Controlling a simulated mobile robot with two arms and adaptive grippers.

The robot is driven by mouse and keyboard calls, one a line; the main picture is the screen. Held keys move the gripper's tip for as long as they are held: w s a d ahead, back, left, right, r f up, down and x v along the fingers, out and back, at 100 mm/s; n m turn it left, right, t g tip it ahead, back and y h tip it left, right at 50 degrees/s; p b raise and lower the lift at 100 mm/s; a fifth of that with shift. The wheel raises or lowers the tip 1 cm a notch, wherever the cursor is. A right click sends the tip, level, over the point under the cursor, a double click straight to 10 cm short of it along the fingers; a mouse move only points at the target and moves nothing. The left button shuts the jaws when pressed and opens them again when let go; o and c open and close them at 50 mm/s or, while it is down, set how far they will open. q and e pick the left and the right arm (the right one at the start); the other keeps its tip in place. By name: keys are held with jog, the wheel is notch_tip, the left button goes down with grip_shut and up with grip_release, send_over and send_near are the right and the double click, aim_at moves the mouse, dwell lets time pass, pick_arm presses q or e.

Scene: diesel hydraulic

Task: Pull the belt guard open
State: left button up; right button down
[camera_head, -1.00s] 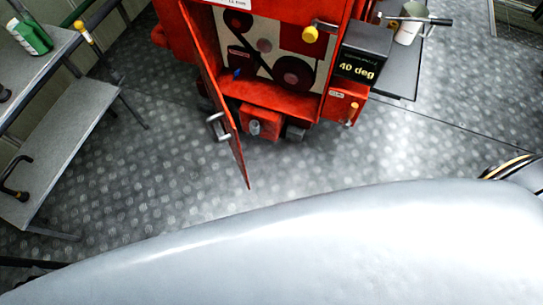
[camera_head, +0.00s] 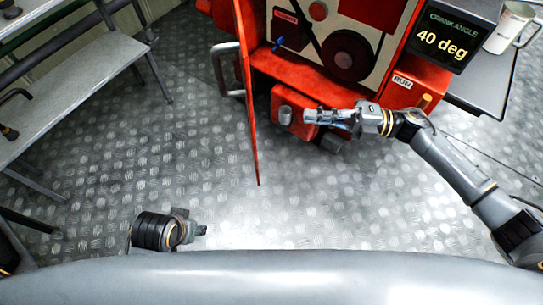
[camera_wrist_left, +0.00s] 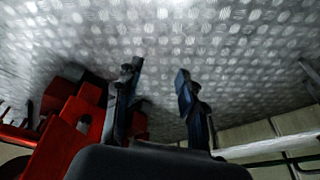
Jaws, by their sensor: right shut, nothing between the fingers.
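The belt guard (camera_head: 247,110) is a thin red door on the red diesel unit. It stands swung outward and shows nearly edge-on, with pulleys and belt uncovered to its right. Its grey handle (camera_head: 226,72) is on the left face. My right gripper (camera_head: 311,115) is shut and empty, in front of the unit's lower red block, right of the guard and apart from it. My left gripper (camera_head: 202,230) is low over the floor, left of and nearer than the guard, touching nothing. In the left wrist view its fingers (camera_wrist_left: 158,80) are apart with nothing between them.
A grey bench (camera_head: 75,85) stands at the left. A crank-angle display (camera_head: 447,40) reading 40 deg and a side table (camera_head: 485,82) with a mug (camera_head: 510,28) are at the right. The patterned metal floor (camera_head: 200,180) in front is clear.

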pick_arm(q)
jog(key=shift+s+r+b, duration=0.25)
jog(key=shift+r+b, duration=0.3)
jog(key=shift+r, duration=0.1)
pick_arm(e)
jog(key=s+a+n+g+h, duration=0.1)
jog(key=s+a+n+g, duration=0.2)
jog(key=a, duration=0.7)
jog(key=s, duration=0.2)
jog(key=shift+s+f+n+g, duration=0.3)
jog(key=shift+s+n+g, duration=0.1)
jog(key=shift+a, duration=0.15)
